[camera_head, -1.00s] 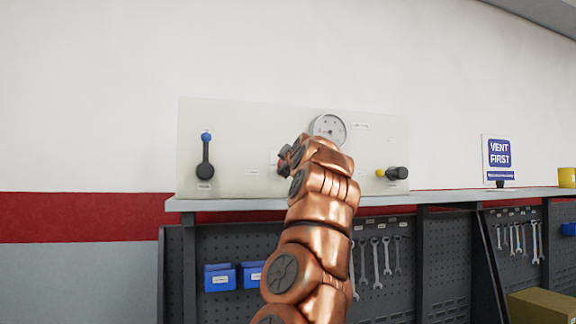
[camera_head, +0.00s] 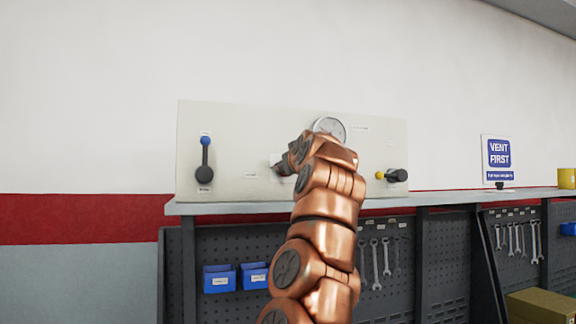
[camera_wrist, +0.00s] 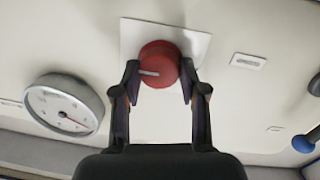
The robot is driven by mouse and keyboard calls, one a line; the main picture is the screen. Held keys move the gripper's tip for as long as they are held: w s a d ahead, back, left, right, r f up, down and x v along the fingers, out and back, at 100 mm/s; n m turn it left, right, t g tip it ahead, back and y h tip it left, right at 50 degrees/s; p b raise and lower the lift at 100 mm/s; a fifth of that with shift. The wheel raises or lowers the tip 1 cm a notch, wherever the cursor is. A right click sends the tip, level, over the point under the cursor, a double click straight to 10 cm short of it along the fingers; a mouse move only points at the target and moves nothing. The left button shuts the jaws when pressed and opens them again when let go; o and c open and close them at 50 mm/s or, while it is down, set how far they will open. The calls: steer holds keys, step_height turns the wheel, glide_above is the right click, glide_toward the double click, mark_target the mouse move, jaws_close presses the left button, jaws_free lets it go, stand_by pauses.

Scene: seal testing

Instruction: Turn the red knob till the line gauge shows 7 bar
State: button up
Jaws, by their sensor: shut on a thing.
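The red knob (camera_wrist: 159,64) sits on a white plate on the panel in the wrist view, with a pale pointer line on its face. My gripper (camera_wrist: 160,80) has one finger on each side of the knob and is shut on it. The line gauge (camera_wrist: 66,103) is a round white dial with a red needle at the left of the wrist view; its figures are too small to read. In the head view the gauge (camera_head: 330,127) is partly covered by my arm, and the knob is hidden behind my wrist.
The panel (camera_head: 240,120) also carries a blue-tipped lever (camera_head: 205,160) at left and a yellow-tipped black valve handle (camera_head: 395,175) at right. Wrenches and blue bins hang below.

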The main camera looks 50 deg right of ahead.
steer(key=m+y+p, duration=0.1)
steer(key=m, duration=0.4)
steer(key=shift+d+f, duration=0.1)
steer(key=m, duration=0.5)
steer(key=shift+m+t+y+p, duration=0.3)
steer(key=shift+m+t+p, duration=0.05)
steer(key=shift+m+t, duration=0.05)
steer(key=m, duration=0.6)
steer(key=shift+d+f+y, duration=0.1)
steer(key=shift+y, duration=0.2)
steer(key=m, duration=0.5)
steer(key=shift+f+t, duration=0.1)
steer(key=shift+t, duration=0.3)
steer(key=o, duration=1.2)
steer(key=shift+s, duration=0.1)
steer(key=shift+c, duration=0.2)
steer(key=shift+s, duration=0.1)
